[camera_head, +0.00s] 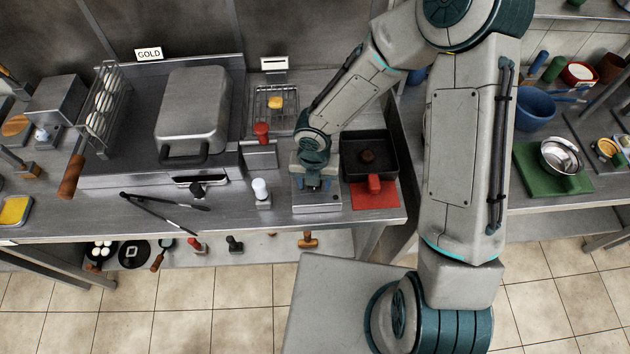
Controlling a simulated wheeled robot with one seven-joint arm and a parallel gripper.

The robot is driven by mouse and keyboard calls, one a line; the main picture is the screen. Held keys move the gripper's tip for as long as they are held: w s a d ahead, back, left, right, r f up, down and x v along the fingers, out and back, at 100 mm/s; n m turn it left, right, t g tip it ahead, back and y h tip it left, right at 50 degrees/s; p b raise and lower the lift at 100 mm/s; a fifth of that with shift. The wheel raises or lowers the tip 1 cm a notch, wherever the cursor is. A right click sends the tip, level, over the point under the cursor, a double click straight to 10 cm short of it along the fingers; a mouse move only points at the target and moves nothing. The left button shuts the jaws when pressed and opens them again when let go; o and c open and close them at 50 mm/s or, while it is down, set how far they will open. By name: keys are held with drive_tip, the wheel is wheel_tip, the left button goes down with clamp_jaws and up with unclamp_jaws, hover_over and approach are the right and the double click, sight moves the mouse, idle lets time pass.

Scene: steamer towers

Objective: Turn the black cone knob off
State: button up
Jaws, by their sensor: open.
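My gripper (313,186) points down over a small steel box (317,208) near the counter's front edge. Its fingers are mostly hidden by the wrist; any knob on that box is hidden too, and I cannot tell whether the fingers touch one. A dark, roughly conical knob (198,190) shows at the front of the large griddle, left of my gripper and apart from it. A black-handled piece (234,244) also shows below the counter edge. I cannot tell for sure which is the black cone knob.
A black square pan (368,152) stands right of my gripper, with a red mat (375,199) in front. A white knob (260,189) and a red knob (262,132) stand to its left. Black tongs (160,210) lie further left.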

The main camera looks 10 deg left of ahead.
drive_tip(key=shift+r, duration=2.35)
drive_tip(key=w+d+r+m+t+h+b, duration=0.1)
drive_tip(key=d+r+m+b, duration=0.1)
drive_tip(key=d+r+m, duration=0.5)
drive_tip(key=d+r+m+t+h+b, duration=0.1)
drive_tip(key=d+r+m+h, duration=0.15)
drive_tip(key=d+m, duration=0.65)
drive_tip(key=s+d+r+m+t+y+b, duration=0.1)
drive_tip(key=s+d+r+m, duration=0.2)
drive_tip(key=m, duration=0.7)
drive_tip(key=s+d+r+m+y+b, duration=0.2)
drive_tip(key=s+r+m, duration=0.3)
drive_tip(key=m, duration=0.5)
drive_tip(key=shift+s+d+r+t, duration=0.25)
drive_tip(key=shift+d+r+t, duration=0.15)
drive_tip(key=shift+d, duration=0.35)
